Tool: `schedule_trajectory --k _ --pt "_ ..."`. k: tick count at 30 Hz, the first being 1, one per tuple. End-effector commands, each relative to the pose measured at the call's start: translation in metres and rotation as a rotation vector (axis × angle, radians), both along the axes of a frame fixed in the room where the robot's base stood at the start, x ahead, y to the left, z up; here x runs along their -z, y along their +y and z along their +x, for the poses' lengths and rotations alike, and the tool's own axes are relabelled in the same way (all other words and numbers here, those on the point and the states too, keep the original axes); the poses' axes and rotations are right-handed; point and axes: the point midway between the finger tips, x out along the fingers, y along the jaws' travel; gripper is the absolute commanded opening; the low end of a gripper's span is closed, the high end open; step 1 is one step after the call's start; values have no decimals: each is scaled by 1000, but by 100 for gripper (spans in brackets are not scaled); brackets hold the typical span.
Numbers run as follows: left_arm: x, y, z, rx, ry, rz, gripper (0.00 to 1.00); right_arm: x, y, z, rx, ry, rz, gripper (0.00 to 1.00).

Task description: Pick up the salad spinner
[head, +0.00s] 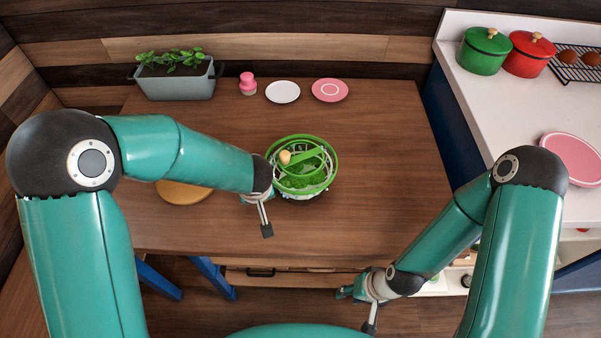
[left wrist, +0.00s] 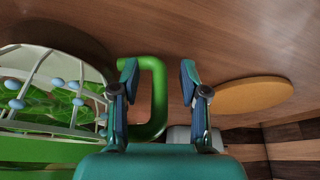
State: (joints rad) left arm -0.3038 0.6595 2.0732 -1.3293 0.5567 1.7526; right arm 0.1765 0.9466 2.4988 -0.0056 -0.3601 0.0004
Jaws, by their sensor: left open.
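The salad spinner (head: 303,190) is a green-rimmed bowl with a whitish basket, green leaves inside and a pale knob on top. It stands on the wooden table, right of my left gripper. In the left wrist view its basket (left wrist: 62,95) shows at left, and a green loop handle (left wrist: 158,112) shows between the fingers. My left gripper (left wrist: 157,80) is open, a finger on either side of the handle; I cannot tell whether they touch it. In the head view one left finger is hidden. My right gripper (head: 358,310) is open and empty, low at the table's front edge.
A planter (head: 178,80), pink shaker (head: 248,84), white plate (head: 283,92) and pink plate (head: 330,90) stand along the back. A white counter (head: 505,115) with pots (head: 484,51) is at right. The table's right side is clear.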

Motion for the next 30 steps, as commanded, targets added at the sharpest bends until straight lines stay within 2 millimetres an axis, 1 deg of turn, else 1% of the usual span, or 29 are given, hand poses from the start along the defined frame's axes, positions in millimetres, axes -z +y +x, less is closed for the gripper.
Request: schedule_trajectory --k 2,8,9,16,30 --pt "4 0 1 0 0 0 45 1 0 0 0 0 0 40" --pt "3 0 1 0 -1 0 45 1 0 0 0 0 0 40" --pt "3 0 1 0 -1 0 38 1 0 0 0 0 0 40" --pt "3 0 1 0 -1 0 0 1 0 0 0 0 0 40" --pt "2 0 2 0 -4 -1 0 0 0 0 0 0 0 40"
